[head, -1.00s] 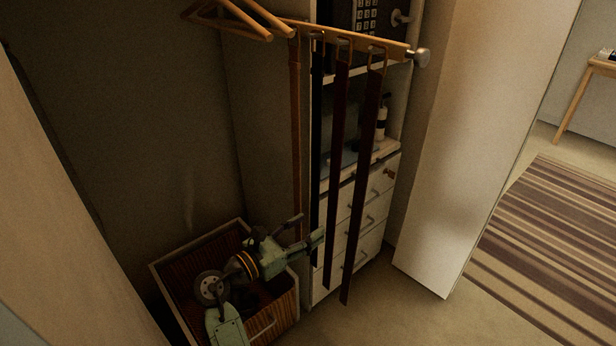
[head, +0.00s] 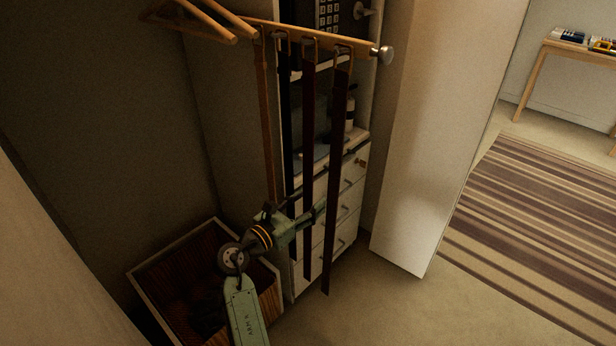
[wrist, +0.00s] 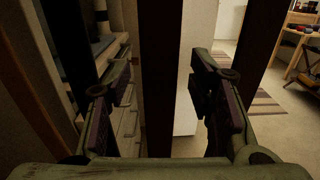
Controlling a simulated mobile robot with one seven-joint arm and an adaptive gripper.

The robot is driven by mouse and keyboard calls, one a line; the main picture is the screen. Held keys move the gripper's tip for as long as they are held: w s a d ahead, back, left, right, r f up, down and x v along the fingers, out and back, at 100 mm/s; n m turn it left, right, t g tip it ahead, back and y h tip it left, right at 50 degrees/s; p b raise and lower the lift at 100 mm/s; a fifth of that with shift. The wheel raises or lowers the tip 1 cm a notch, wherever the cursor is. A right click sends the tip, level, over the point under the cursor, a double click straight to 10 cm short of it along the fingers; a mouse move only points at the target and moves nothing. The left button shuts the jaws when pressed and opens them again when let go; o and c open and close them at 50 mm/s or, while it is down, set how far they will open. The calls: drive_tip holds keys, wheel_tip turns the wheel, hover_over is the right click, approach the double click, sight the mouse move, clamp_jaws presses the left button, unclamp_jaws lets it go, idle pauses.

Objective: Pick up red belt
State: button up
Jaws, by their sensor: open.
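Several belts hang from a wooden hanger bar (head: 270,30) in the head view. The dark red belt (head: 308,150) is third from the left, between a black belt (head: 286,120) and a dark brown belt (head: 339,130). My gripper (head: 306,207) is at its lower half. In the wrist view, my open gripper (wrist: 163,85) has a finger on each side of a dark reddish strap (wrist: 162,60), which appears to be this red belt. It hangs straight down between the fingers, with gaps on both sides. I cannot tell how deep it lies between them.
A tan belt (head: 264,130) hangs at the left. Shelves and white drawers (head: 345,215) stand close behind the belts. An open wooden box (head: 150,275) is on the floor below my arm. A white door panel (head: 430,150) stands at the right, with free floor beyond.

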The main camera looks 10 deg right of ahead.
drive_tip(key=shift+w+d, duration=0.15)
drive_tip(key=shift+d, duration=0.1)
drive_tip(key=shift+c, duration=0.4)
clamp_jaws()
